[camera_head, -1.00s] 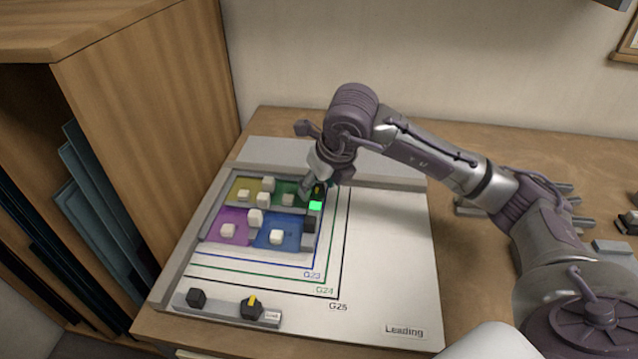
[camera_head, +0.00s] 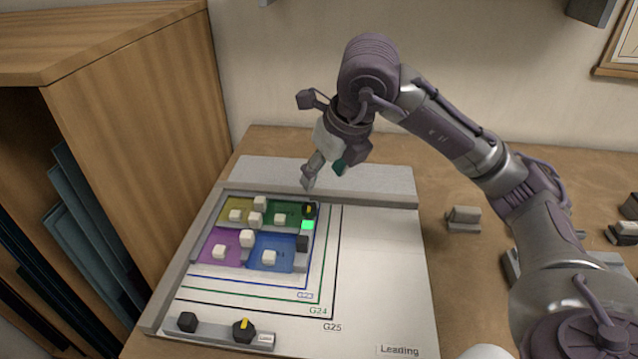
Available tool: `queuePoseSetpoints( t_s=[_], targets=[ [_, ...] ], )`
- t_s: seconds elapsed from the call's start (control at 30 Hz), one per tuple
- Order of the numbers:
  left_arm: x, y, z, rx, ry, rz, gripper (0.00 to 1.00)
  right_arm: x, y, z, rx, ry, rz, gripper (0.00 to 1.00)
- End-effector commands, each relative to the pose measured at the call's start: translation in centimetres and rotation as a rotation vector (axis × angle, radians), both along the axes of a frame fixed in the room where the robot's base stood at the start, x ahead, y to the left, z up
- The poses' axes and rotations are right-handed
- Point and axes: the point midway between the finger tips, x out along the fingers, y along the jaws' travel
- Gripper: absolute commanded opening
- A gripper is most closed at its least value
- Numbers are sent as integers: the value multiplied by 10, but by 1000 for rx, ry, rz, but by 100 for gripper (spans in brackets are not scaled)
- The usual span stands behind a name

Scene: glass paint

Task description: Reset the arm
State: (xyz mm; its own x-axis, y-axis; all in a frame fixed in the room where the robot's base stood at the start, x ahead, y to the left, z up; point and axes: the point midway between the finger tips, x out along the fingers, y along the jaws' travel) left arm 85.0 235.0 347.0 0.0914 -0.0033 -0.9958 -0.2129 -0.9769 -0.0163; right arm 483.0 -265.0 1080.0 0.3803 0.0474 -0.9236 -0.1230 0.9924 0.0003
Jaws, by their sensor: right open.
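My right arm reaches in from the right, and its right gripper (camera_head: 322,174) hangs above the back edge of the white board (camera_head: 380,270). The gripper is open and empty, apart from the coloured panel (camera_head: 285,240) below it. Its fingers point down and to the left. The panel has yellow, green, purple and blue fields with several white cubes on them. My left gripper does not show.
A grey strip (camera_head: 215,333) with a black cube and a black knob (camera_head: 243,330) lies at the board's front left. A wooden cabinet (camera_head: 140,130) stands at the left. A small grey block (camera_head: 463,219) is on the table at right.

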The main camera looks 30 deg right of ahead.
Motion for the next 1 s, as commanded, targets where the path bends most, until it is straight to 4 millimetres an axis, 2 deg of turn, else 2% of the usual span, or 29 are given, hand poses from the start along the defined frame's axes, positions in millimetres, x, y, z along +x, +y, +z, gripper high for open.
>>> queuePoseSetpoints(
  t_s=[0.1,0.67,0.77,0.87,1.0],
  targets=[
    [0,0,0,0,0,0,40,-2,0,6,0,-2,0,59],
    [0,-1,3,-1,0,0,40,-2,0,9,0,-1,0,59],
    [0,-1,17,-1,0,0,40,-2,0,23,0,-1,0,59],
    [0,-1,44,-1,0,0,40,-2,0,49,0,-1,0,59],
    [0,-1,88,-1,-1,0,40,-2,0,94,0,-1,0,59]
  ],
)
